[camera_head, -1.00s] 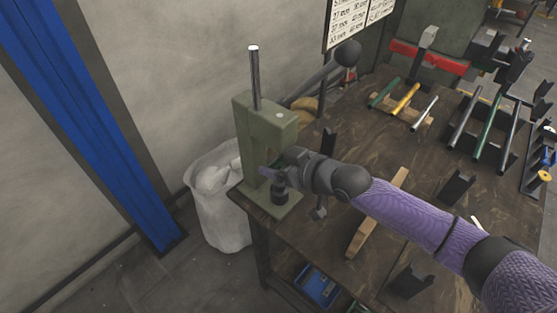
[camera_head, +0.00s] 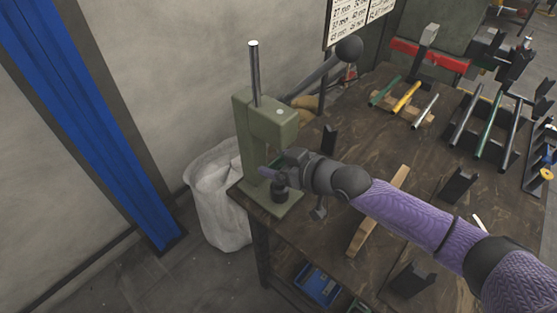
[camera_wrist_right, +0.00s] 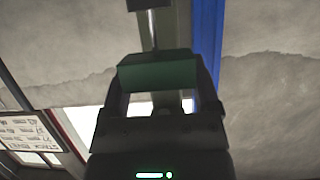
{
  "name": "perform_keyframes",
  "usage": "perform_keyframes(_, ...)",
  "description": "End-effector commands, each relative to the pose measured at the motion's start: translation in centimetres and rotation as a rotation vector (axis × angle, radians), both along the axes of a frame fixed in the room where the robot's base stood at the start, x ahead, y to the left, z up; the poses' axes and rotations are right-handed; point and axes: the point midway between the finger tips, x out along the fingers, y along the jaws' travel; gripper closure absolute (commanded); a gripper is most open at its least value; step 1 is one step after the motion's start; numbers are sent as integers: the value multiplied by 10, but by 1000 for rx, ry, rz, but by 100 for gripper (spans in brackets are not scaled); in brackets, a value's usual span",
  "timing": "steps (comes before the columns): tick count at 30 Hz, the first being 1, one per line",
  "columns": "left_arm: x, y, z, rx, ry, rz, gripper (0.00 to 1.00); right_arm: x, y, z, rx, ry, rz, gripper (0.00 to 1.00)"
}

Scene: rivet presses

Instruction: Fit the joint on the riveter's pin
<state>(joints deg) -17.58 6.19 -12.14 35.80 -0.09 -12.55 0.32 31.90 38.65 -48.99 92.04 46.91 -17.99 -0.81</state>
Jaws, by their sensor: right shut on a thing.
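The riveter (camera_head: 242,130) is a grey-green press with an upright rod and a ball-ended lever, standing at the near left corner of the bench. A short dark pin-like post (camera_head: 280,190) rises from its base plate. My right gripper (camera_head: 271,168) is at the riveter's throat, just above that post. In the right wrist view it is shut on a green block-like piece (camera_wrist_right: 158,75), which I take to be the joint. In the head view the gripper mostly hides this piece, and I cannot tell whether it touches the post. My left gripper is not in view.
The brown bench (camera_head: 345,140) holds a wooden strip (camera_head: 378,212), dark brackets (camera_head: 457,187) and racks of coloured rods (camera_head: 405,98). A whitish bag (camera_head: 222,212) stands on the floor left of the bench. A wall is behind the riveter.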

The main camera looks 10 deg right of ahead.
Motion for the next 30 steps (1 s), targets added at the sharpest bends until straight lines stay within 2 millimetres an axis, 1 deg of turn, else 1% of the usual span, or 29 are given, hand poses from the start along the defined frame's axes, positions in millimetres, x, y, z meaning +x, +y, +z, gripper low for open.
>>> perform_keyframes(30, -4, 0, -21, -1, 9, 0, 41, 0, 0, -27, -1, 1, 0, 87)
